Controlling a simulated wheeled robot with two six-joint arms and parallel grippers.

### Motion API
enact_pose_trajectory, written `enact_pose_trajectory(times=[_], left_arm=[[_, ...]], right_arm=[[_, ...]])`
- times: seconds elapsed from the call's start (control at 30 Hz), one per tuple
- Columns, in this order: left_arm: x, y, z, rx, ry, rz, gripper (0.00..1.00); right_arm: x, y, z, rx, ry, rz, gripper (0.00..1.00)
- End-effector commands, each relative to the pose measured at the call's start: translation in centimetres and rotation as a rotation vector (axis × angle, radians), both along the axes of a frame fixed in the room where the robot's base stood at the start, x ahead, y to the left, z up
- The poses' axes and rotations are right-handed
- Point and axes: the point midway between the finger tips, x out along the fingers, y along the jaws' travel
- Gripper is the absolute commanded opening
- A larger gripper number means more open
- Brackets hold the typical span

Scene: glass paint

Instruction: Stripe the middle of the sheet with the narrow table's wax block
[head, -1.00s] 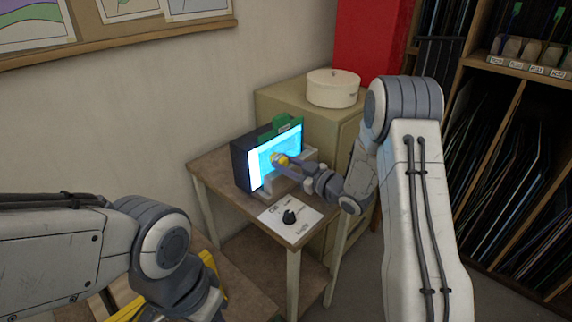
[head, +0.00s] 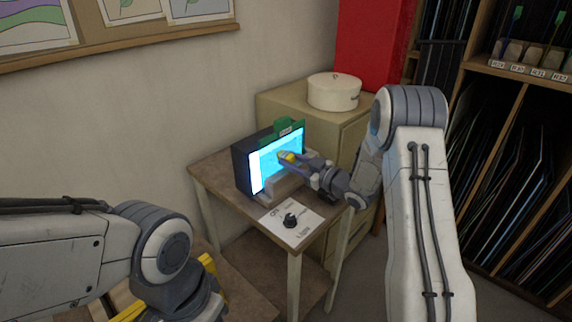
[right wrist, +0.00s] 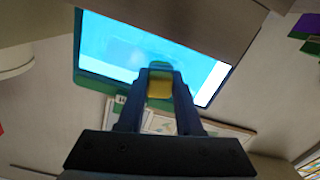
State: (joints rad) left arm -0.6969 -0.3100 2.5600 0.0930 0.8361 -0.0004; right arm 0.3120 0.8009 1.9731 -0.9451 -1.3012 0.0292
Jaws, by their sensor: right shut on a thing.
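A lit, bluish-white sheet (head: 266,172) stands upright in a dark frame with a green clip (head: 288,130) on the narrow table (head: 215,172). My right gripper (head: 287,157) is shut on a yellow wax block (right wrist: 160,87) and holds it at the middle of the sheet's face. In the right wrist view the block is between the fingertips, against the glowing sheet (right wrist: 115,45); I cannot tell whether it touches. No clear stripe shows on the sheet. My left arm is at the lower left, and its gripper fingers are out of view.
A white card with a black knob (head: 292,221) lies at the table's front. A cabinet (head: 350,125) with a round white box (head: 333,91) stands behind. Racks of dark sheets (head: 515,180) fill the right side. The wall is close on the left.

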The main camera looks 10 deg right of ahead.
Motion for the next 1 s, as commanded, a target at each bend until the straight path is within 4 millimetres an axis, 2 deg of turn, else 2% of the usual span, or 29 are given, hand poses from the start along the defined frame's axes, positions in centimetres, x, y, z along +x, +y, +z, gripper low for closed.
enact_pose_trajectory(times=[0.27, 0.6, 0.83, 1.0], left_arm=[[0.0, 0.0, -0.1, 0.0, 0.0, 0.0, 0.45], [0.0, 0.0, -0.3, 0.0, 0.0, 0.0, 0.45], [0.0, 0.0, -0.4, 0.0, 0.0, 0.0, 0.45], [0.0, 0.0, -0.5, 0.0, 0.0, 0.0, 0.45]], right_arm=[[0.6, -1.0, 0.0, 0.0, 0.0, -0.001, 0.0], [2.3, -3.2, -0.1, 0.0, 0.0, -0.001, 0.0], [2.8, -3.8, -0.1, 0.0, 0.001, -0.001, 0.0], [3.5, -5.1, -0.1, -0.001, 0.0, -0.002, 0.0]])
